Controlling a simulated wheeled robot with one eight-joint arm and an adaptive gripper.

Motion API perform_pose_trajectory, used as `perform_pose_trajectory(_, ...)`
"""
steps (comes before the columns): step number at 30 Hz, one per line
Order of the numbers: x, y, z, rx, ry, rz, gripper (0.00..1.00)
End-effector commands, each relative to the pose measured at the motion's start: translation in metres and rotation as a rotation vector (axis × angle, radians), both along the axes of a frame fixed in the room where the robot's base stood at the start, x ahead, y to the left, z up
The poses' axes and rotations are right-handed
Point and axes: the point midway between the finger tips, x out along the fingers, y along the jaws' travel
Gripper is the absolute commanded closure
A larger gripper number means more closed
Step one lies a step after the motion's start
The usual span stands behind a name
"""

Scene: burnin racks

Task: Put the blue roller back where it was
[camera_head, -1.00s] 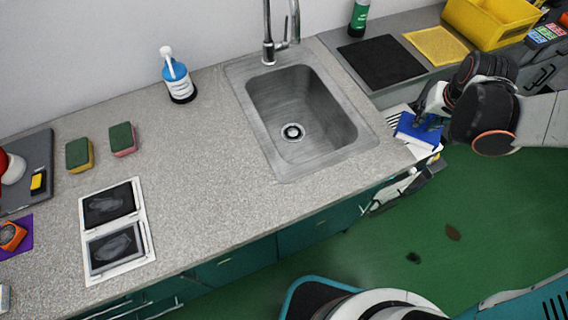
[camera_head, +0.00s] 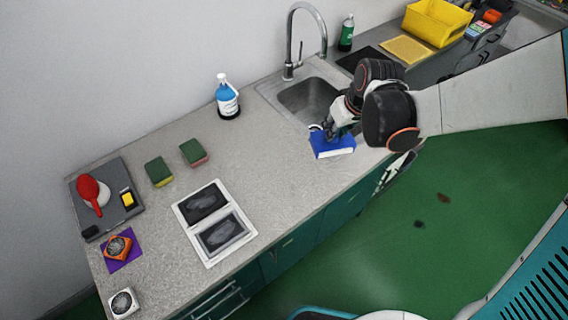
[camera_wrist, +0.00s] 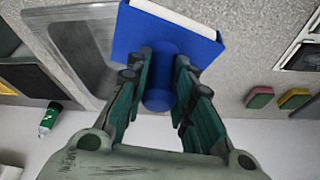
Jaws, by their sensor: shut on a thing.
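The blue roller (camera_head: 332,148) is a blue block with a round blue grip and a white layer on its far side. My gripper (camera_head: 336,131) is shut on its grip, over the counter by the sink's front edge. In the wrist view the fingers (camera_wrist: 164,62) close around the round grip of the blue roller (camera_wrist: 200,45). The gap between roller and counter is hard to judge. Its original place is not marked in these views.
The sink (camera_head: 300,98) lies behind the roller. On the grey counter (camera_head: 150,155) are a white double-panel tray (camera_head: 232,258), two sponges (camera_head: 194,153), a blue bottle (camera_head: 228,98) and a dark board (camera_head: 84,205) with a red object. Bare counter lies between sink and tray.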

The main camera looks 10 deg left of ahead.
Motion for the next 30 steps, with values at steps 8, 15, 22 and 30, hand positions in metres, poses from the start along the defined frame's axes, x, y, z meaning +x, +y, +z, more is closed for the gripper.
perform_pose_trajectory(8,-0.031,0.098,0.062,0.004,-0.008,0.317,1.0)
perform_pose_trajectory(15,-0.046,0.128,0.071,0.007,-0.012,0.425,1.0)
perform_pose_trajectory(22,-0.044,0.13,0.023,0.006,-0.012,0.429,1.0)
perform_pose_trajectory(30,-0.043,0.129,-0.041,0.007,-0.013,0.428,1.0)
